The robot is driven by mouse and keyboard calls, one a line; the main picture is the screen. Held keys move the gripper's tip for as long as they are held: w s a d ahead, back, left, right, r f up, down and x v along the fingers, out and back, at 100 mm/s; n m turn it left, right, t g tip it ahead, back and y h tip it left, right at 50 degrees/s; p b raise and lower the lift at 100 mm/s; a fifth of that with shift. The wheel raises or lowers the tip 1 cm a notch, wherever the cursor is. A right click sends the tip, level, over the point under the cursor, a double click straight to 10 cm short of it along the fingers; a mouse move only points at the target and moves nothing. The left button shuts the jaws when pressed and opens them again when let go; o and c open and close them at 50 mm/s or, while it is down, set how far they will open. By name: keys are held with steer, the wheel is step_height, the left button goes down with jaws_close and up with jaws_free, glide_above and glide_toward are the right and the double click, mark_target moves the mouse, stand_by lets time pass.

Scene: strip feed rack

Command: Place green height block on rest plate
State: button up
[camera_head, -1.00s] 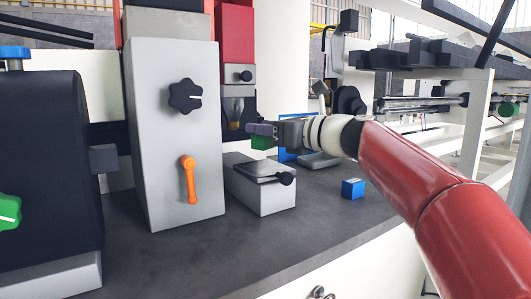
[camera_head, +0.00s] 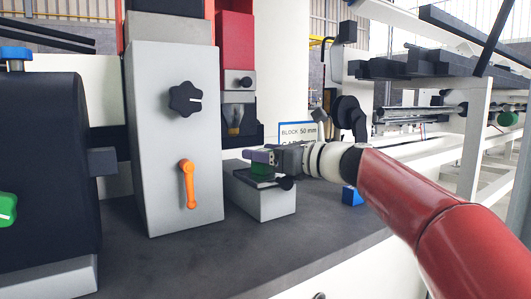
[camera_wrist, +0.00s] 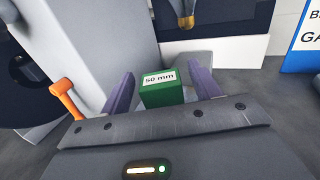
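The green height block (camera_head: 262,169), labelled "50 mm", is at the top of the low grey box, where the dark rest plate (camera_head: 242,171) lies. It looks to be on the plate, though my gripper partly hides the contact. In the wrist view the green block (camera_wrist: 162,92) lies between the purple fingers of my gripper (camera_wrist: 162,72). Narrow gaps show on both sides of the block, so the fingers look open around it. In the head view my gripper (camera_head: 260,156) is right above the block, reaching in from the right.
A grey upright housing with an orange lever (camera_head: 187,182) and a black knob (camera_head: 186,99) stands close left. A blue block (camera_head: 351,196) sits on the bench to the right. A blue-framed sign (camera_head: 297,131) stands behind. The front bench top is clear.

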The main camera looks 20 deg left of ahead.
steer(key=shift+r, duration=0.1)
steer(key=shift+d, duration=0.25)
steer(key=v, duration=1.1)
steer(key=shift+s+d, duration=0.2)
steer(key=shift+d, duration=0.05)
steer(key=shift+r, duration=0.1)
